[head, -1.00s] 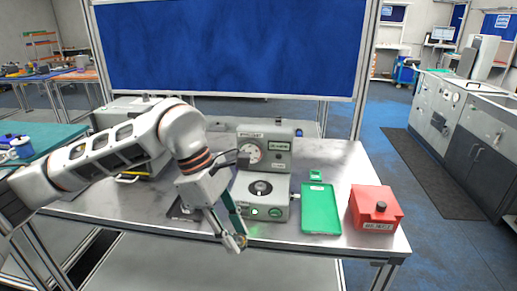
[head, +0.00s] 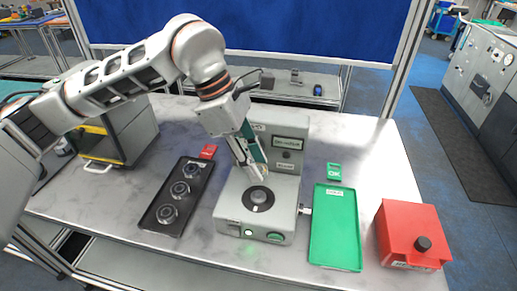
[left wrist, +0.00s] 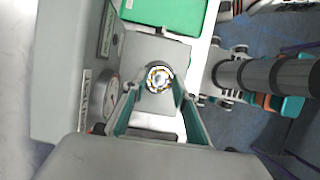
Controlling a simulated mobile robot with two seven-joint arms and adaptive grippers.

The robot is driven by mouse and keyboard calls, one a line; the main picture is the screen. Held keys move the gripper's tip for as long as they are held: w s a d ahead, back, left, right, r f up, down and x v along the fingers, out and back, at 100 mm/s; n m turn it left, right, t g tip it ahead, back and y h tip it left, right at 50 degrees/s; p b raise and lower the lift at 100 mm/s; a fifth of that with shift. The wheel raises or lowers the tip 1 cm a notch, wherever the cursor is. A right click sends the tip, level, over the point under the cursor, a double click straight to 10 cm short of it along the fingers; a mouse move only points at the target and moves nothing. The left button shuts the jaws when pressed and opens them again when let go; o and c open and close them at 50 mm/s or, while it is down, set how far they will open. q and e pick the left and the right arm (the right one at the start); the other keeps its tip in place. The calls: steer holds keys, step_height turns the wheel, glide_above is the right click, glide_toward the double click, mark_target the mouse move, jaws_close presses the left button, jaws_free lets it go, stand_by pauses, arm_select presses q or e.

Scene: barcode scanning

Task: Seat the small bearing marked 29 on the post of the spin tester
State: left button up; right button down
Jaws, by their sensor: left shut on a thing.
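My left gripper (head: 259,174) points down over the spin tester (head: 228,201), just behind and above its round dark seat (head: 258,198). It is shut on a small bearing, which shows as a light ring (left wrist: 159,79) with yellowish parts between the fingertips (left wrist: 157,92) in the left wrist view. In the head view the fingertips nearly hide the bearing. The number on it is not readable. I cannot tell whether the bearing touches the post. The tester's grey body also shows in the left wrist view (left wrist: 142,48). My right gripper is not in view.
A black tray (head: 152,217) with three larger bearings lies left of the tester, a red card (head: 208,152) behind it. A green tray (head: 335,245) and green OK card (head: 334,171) lie to the right. A red box (head: 408,230) stands at far right.

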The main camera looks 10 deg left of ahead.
mark_target(260, 193)
arm_select(q)
steer(key=shift+s+f+b, duration=0.3)
steer(key=shift+f, duration=0.35)
step_height(260, 193, down, 2)
steer(key=shift+w+f+b, duration=0.1)
steer(key=shift+f+b, duration=0.15)
steer(key=shift+b, duration=0.3)
steer(key=shift+f+b, duration=0.5)
steer(key=shift+f, duration=0.05)
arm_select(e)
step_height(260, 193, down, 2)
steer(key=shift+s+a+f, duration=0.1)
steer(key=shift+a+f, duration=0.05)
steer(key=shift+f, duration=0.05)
arm_select(q)
steer(key=shift+d, duration=0.1)
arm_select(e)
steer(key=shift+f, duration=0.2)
